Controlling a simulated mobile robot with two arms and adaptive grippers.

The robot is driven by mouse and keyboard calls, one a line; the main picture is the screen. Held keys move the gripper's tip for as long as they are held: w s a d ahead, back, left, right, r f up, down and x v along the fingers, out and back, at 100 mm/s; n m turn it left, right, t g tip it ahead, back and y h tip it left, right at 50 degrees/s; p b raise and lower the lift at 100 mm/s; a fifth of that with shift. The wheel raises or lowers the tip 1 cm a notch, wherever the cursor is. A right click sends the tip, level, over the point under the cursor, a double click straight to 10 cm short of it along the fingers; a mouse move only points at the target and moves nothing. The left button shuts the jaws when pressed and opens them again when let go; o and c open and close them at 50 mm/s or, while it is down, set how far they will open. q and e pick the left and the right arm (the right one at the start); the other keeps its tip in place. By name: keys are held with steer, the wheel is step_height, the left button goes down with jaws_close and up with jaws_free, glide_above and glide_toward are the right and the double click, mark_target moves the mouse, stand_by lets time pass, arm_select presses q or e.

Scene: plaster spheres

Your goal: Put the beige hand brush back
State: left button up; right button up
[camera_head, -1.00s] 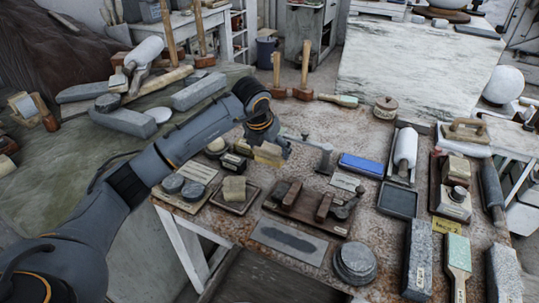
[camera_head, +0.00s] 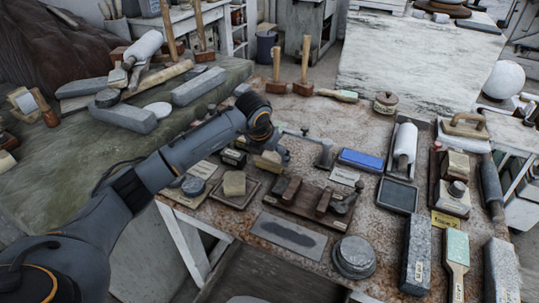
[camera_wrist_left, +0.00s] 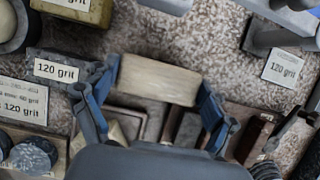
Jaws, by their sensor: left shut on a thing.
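The beige hand brush (camera_head: 267,164) is a pale wooden block in my left gripper (camera_head: 268,158), near the middle of the head view. In the left wrist view the brush (camera_wrist_left: 158,80) lies across between the two blue-grey fingers of the left gripper (camera_wrist_left: 160,92), which is shut on it. Its underside is hidden. Below it in that view is part of a dark wooden rack; the head view shows this rack (camera_head: 285,212) with brown blocks on it, just in front of the gripper. I cannot tell whether the brush touches anything below. My right gripper is not in view.
A beige sponge-like block (camera_head: 234,184) sits on a small tray left of the rack. A blue block (camera_head: 360,161), a black tray (camera_head: 398,195) and a round grey stone (camera_head: 354,257) stand around. A flat grey plate (camera_head: 288,234) lies in front.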

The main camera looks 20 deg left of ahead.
arm_select(q)
steer(key=o, duration=0.9)
steer(key=shift+c, duration=0.2)
steer(key=shift+r+p, duration=0.85)
steer(key=b+v, duration=0.2)
steer(key=v, duration=0.9)
steer(key=shift+s+r, duration=0.2)
steer(key=shift+s, duration=0.05)
